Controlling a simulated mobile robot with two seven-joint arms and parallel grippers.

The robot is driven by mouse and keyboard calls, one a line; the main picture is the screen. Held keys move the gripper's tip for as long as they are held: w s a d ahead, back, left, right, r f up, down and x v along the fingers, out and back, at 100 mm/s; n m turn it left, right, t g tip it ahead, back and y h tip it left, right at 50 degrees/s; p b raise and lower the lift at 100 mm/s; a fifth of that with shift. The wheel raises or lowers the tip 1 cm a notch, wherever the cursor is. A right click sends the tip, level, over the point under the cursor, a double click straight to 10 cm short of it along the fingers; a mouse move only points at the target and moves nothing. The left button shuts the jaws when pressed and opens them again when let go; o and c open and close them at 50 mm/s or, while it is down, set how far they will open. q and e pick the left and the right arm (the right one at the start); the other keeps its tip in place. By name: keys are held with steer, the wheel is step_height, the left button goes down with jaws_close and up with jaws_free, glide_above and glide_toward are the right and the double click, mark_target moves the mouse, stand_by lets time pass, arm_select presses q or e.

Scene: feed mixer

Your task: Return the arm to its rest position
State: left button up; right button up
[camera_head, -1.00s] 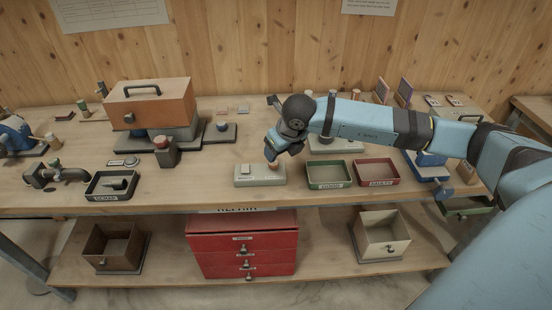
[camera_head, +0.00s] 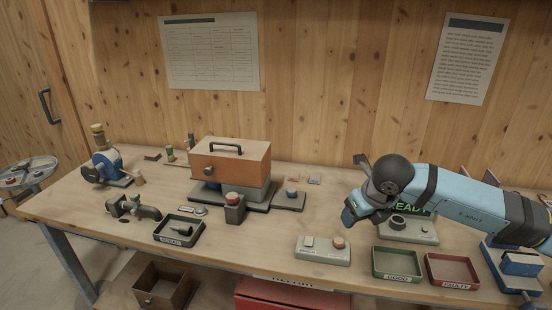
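My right arm (camera_head: 470,200) comes in from the right edge and reaches left over the workbench. I see nothing held. My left gripper is not in view.
Behind the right wrist stands a tester with a green "READY" display (camera_head: 412,209). Green (camera_head: 397,277) and red (camera_head: 466,286) trays and a blue vise (camera_head: 520,262) lie below the arm. An orange-lidded mixer (camera_head: 231,160) stands left. Bench space between mixer and control box is mostly clear.

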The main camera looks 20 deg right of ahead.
steer(key=s+a+r+m+y+p, duration=0.1)
steer(key=s+a+m+y+p, duration=0.25)
steer(key=a+y, duration=0.7)
steer(key=s+a+m+y+p, duration=0.2)
steer(key=s+a+y, duration=0.4)
steer(key=a, duration=0.8)
steer(key=s+d+f+m+t+h+p, duration=0.2)
steer(key=s+f+m+h, duration=0.4)
steer(key=f+m, duration=0.4)
steer(key=s+d+f+m+t+h+p, duration=0.3)
steer(key=f+m, duration=0.7)
steer(key=m, duration=0.8)
steer(key=s+d+t+h, duration=0.1)
steer(key=s+d+h, duration=0.1)
steer(key=s+h, duration=0.1)
steer(key=shift+d+f+h, duration=0.2)
steer(key=shift+d+h, duration=0.05)
steer(key=shift+h, duration=0.6)
